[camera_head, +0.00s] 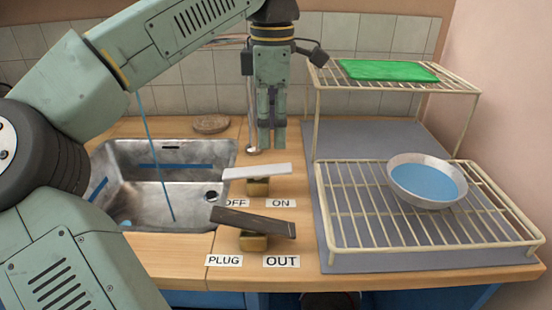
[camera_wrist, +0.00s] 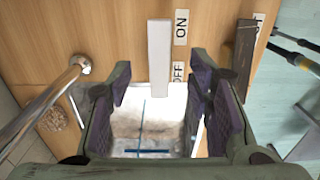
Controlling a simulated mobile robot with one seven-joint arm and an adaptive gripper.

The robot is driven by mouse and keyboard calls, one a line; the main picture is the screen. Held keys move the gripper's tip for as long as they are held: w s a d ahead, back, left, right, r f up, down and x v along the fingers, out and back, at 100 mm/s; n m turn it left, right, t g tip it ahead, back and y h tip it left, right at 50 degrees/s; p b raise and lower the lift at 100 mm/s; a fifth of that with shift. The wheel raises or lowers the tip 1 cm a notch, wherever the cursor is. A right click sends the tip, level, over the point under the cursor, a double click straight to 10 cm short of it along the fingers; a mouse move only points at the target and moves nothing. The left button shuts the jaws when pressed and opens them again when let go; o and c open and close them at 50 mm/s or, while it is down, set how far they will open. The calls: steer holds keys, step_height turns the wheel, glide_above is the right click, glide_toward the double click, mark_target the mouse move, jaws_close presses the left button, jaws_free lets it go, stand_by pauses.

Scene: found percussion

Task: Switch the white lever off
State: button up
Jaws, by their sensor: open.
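The white lever (camera_head: 257,172) sits on a small brass block (camera_head: 258,188) at the sink's right side, above an OFF label (camera_head: 235,203) and an ON label (camera_head: 280,203). Its right end, on the ON side, looks slightly higher than its left end. My gripper (camera_head: 271,148) points down just behind the lever in the head view and looks empty. In the wrist view my gripper (camera_wrist: 160,85) is open, and the white lever (camera_wrist: 159,55) appears between its fingers, with no contact seen. The exact height gap cannot be told.
A dark lever (camera_head: 253,222) on its own block stands in front, above PLUG and OUT labels. The metal sink (camera_head: 165,215) is at left. A wire rack (camera_head: 350,215) with a bowl (camera_head: 427,180) is at right. A faucet pipe (camera_wrist: 45,110) stands near my gripper.

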mark_target(274, 169)
step_height(274, 169, down, 8)
steer(key=shift+f, duration=0.1)
stand_by(0.4)
